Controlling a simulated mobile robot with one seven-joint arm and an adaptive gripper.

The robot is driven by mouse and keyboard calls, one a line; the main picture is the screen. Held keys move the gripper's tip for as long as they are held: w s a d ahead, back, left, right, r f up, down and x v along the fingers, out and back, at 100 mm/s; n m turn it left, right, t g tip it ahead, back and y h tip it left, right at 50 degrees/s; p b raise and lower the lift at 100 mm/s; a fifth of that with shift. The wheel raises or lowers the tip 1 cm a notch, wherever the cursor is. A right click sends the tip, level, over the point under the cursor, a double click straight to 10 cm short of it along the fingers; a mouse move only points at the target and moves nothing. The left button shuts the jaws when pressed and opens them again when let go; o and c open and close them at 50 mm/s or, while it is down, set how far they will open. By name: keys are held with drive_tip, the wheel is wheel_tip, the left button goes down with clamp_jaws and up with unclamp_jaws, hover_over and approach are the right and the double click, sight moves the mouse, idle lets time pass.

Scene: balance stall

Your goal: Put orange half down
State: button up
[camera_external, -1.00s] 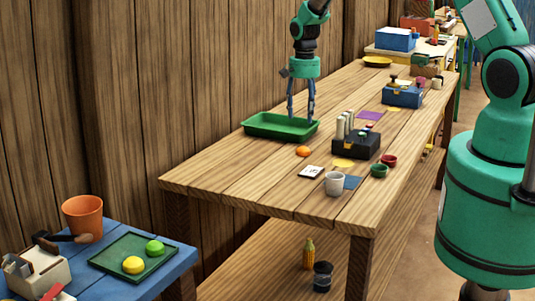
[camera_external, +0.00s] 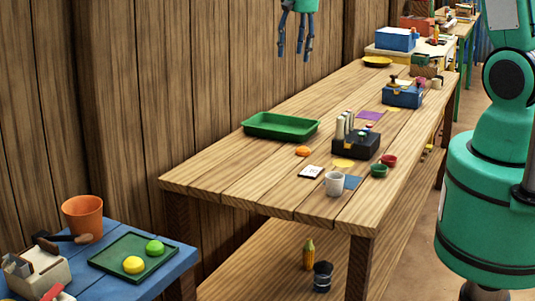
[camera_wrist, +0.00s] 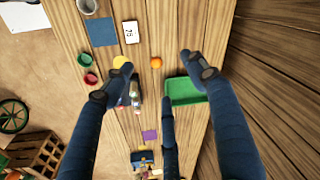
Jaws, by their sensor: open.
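The orange half (camera_external: 303,151) rests on the wooden table, in front of the green tray (camera_external: 281,126). It also shows in the wrist view (camera_wrist: 156,62), apart from the tray. My gripper (camera_external: 295,54) is open, with nothing between its fingers, raised well above the table near the wall. In the wrist view its spread fingers (camera_wrist: 156,75) frame the table from above. The green tray also shows in the wrist view (camera_wrist: 184,91); its visible floor looks bare.
A dark caddy (camera_external: 356,144) with pale bottles stands right of the orange half. A white card (camera_external: 311,172), a white cup (camera_external: 336,183), a green bowl (camera_external: 379,170) and a red bowl (camera_external: 389,160) are nearby. The wooden wall runs behind the tray. The table's near left end is clear.

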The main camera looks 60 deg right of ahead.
drive_tip(key=s+a+r+n+t, duration=0.2)
drive_tip(key=s+a+r+n, duration=0.3)
drive_tip(key=s+a+r, duration=1.1)
drive_tip(key=s+a+r+n, duration=0.1)
drive_tip(key=s+a, duration=0.2)
drive_tip(key=s, duration=0.3)
drive_tip(key=s+a+r+n+t, duration=0.1)
drive_tip(key=s+a+n, duration=0.1)
drive_tip(key=s, duration=0.4)
drive_tip(key=s+a+r+n+t, duration=0.1)
drive_tip(key=s+a+n, duration=0.1)
drive_tip(key=s, duration=0.4)
drive_tip(key=shift+s+a+r+y, duration=0.2)
drive_tip(key=shift+a+r+y, duration=0.15)
drive_tip(key=shift+a, duration=0.55)
wheel_tip(320, 180, down, 8)
drive_tip(key=b, duration=0.8)
